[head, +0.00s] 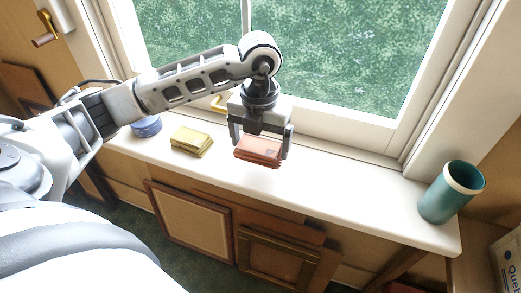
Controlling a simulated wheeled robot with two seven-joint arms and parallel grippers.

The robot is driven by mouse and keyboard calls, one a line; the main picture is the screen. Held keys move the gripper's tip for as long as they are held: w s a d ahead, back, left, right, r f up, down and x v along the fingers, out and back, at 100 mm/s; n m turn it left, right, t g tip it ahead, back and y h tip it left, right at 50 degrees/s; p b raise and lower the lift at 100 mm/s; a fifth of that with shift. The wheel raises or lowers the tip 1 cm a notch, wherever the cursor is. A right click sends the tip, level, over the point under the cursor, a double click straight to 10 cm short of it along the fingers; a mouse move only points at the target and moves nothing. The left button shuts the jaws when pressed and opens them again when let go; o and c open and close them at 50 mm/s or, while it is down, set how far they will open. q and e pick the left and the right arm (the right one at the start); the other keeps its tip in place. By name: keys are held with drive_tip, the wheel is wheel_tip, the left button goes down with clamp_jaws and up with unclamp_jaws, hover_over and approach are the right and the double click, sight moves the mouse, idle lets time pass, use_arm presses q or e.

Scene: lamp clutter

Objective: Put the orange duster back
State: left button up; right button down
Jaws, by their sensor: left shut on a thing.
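The orange duster (258,151) looks like a folded stack of orange-brown cloth. My left gripper (260,140) is shut on it, with one finger at each side, and points down over the white window sill. I cannot tell whether the duster touches the sill or hangs just above it. A yellow folded duster (191,141) lies on the sill to the left of my left gripper, apart from it. My right gripper is not in view.
A teal cup with a pale rim (452,192) stands near the right end of the sill (350,193). The sill between the duster and the cup is clear. Picture frames (190,222) lean below.

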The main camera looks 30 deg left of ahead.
sight(260, 143)
use_arm(q)
drive_tip(key=shift+w+a+f, duration=0.15)
drive_tip(key=shift+w+f, duration=0.2)
drive_tip(key=shift+f, duration=0.15)
wheel_tip(260, 143, down, 2)
drive_tip(key=shift+s+f, duration=0.1)
drive_tip(key=shift+f, duration=0.15)
drive_tip(key=shift+f+p, duration=0.2)
drive_tip(key=shift+p, duration=0.1)
drive_tip(key=shift+f, duration=0.1)
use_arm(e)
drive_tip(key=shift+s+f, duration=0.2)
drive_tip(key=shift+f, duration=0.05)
